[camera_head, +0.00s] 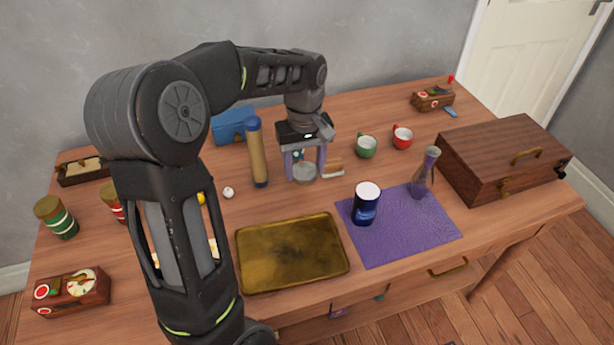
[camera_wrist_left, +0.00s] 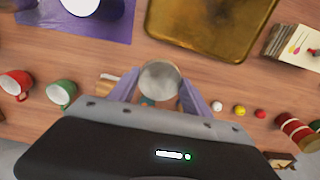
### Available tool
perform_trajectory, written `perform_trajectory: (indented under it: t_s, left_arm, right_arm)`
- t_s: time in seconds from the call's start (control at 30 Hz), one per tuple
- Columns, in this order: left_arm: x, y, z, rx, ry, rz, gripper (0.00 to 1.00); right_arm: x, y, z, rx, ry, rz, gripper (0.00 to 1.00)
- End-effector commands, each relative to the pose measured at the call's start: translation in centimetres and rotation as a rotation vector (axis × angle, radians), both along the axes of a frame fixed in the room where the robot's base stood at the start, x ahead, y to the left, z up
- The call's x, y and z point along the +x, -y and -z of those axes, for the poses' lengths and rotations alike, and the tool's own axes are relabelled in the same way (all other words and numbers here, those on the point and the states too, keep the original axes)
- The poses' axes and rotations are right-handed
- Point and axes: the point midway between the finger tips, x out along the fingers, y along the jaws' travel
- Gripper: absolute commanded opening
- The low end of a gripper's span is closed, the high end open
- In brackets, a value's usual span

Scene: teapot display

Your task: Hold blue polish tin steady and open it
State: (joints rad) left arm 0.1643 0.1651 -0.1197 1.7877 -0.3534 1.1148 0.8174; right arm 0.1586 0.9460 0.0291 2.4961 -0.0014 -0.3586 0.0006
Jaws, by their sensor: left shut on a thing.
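A dark blue tin (camera_head: 364,213) with a pale, white-looking round top stands upright on the purple cloth (camera_head: 400,240). I cannot tell whether that top is a lid or an opening. Part of its pale top also shows at the upper edge of the left wrist view (camera_wrist_left: 80,4). My left gripper (camera_head: 305,170) is to the left of and behind the blue tin, apart from it. Its purple fingers are shut on a round grey metallic piece (camera_wrist_left: 160,80), low over the table. The underside of this piece is hidden. My right gripper is not in view.
A brass tray (camera_head: 292,253) lies in front of the left gripper. A tan and blue cylinder (camera_head: 258,155) stands to its left. Green (camera_head: 366,147) and red cups (camera_head: 402,138) stand behind the cloth. A slim bottle (camera_head: 424,175) and wooden chest (camera_head: 505,155) are at right.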

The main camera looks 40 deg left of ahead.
Motion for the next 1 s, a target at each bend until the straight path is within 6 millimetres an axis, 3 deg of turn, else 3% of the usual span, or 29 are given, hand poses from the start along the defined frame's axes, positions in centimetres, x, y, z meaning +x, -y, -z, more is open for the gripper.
perform_trajectory:
  t_s: [0.13, 0.4, 0.77, 1.0]
  left_arm:
    - [0.0, 0.0, 1.3, 0.0, -0.003, 0.001, 0.08]
    - [0.0, 0.0, 5.8, 0.0, -0.003, 0.002, 0.08]
    - [0.0, 0.0, 6.4, 0.0, 0.0, 0.002, 0.08]
    - [-0.1, 0.0, 9.2, -0.001, -0.004, 0.002, 0.08]
  right_arm:
    - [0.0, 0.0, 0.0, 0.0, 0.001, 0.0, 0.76]
    - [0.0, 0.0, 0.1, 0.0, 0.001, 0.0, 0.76]
    - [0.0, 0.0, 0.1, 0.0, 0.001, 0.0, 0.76]
    - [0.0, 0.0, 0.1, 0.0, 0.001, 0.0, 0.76]
